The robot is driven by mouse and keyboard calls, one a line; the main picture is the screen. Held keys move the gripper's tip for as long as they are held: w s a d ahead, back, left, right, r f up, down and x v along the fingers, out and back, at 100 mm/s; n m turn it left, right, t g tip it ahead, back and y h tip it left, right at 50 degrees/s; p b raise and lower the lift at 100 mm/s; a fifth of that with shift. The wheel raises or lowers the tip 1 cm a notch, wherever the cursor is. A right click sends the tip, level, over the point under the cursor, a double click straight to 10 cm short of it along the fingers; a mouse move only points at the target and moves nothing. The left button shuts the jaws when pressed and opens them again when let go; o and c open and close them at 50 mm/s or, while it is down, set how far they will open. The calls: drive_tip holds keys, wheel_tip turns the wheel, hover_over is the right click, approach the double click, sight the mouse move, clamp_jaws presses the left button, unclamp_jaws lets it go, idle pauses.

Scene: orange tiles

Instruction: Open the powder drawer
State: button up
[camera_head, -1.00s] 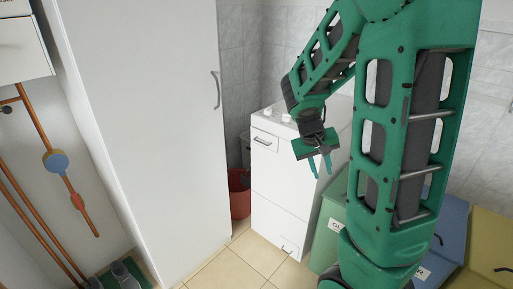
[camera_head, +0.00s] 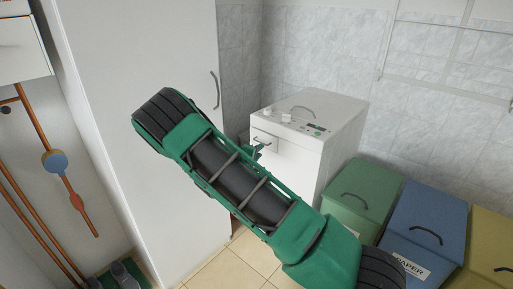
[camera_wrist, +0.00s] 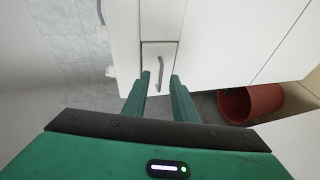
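The powder drawer (camera_head: 263,135) is a small white front with a grey bar handle, at the upper left of the white washing machine's (camera_head: 338,128) front. It looks shut. In the wrist view the drawer front (camera_wrist: 150,54) is straight ahead, with its handle (camera_wrist: 159,70) between the tips of my gripper (camera_wrist: 161,77). The green fingers are open, one on each side of the handle; I cannot tell whether they touch it. In the head view my gripper (camera_head: 260,150) is mostly hidden behind my arm, close to the drawer.
A tall white cabinet (camera_head: 130,60) stands left of the machine. Green (camera_head: 365,190), blue (camera_head: 430,220) and yellow bins stand to the right. A red bucket (camera_wrist: 250,103) is on the floor beside the machine. Tiled floor (camera_head: 225,270) is clear in front.

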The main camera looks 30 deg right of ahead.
sight(269, 137)
drive_tip(key=w+d+f+n+t, duration=0.1)
drive_tip(key=w+d+f, duration=0.2)
drive_tip(key=w, duration=0.6)
drive_tip(key=shift+w+d+n+t, duration=0.15)
drive_tip(key=shift+d+n+t, duration=0.15)
drive_tip(key=shift+d, duration=0.9)
clamp_jaws()
drive_tip(key=shift+a+f, duration=0.1)
drive_tip(key=shift+f, duration=0.05)
idle(0.4)
